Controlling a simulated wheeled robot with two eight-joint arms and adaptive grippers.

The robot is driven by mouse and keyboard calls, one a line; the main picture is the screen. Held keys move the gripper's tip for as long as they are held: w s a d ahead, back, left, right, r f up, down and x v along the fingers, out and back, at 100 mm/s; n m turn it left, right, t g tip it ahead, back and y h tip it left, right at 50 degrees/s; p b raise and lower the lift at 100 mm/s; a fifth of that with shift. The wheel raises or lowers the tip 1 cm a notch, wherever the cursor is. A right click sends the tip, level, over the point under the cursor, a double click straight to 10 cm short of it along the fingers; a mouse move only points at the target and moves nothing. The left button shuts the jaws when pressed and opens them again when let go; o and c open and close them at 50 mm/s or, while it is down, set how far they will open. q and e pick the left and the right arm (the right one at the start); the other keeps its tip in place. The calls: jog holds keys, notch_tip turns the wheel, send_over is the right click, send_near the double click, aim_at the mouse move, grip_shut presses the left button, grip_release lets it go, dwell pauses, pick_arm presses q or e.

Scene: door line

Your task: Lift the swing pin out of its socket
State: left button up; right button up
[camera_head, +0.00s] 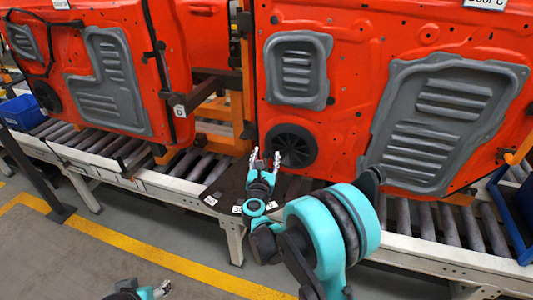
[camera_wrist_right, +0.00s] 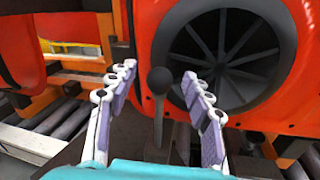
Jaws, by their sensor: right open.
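The swing pin (camera_wrist_right: 160,82) shows in the right wrist view as a dark upright stem with a round knob on top. It stands between the two fingers of my right gripper (camera_wrist_right: 158,74), with a gap on each side in the picture. Its lower end and socket cannot be made out. In the head view my right gripper (camera_head: 266,157) is open and points toward the orange door panels, in front of the round black speaker grille. I cannot pick out the pin there. Part of my left gripper (camera_head: 155,291) shows at the bottom edge; its jaw state is unclear.
An orange door panel (camera_head: 345,85) with a black speaker grille (camera_head: 291,146) stands close behind the right gripper. Another orange panel (camera_head: 150,65) stands to the left. A roller conveyor (camera_head: 90,146) runs below them. A blue bin (camera_head: 22,112) sits at the far left.

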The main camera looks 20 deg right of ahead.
jog(key=v, duration=1)
jog(key=shift+r, duration=0.15)
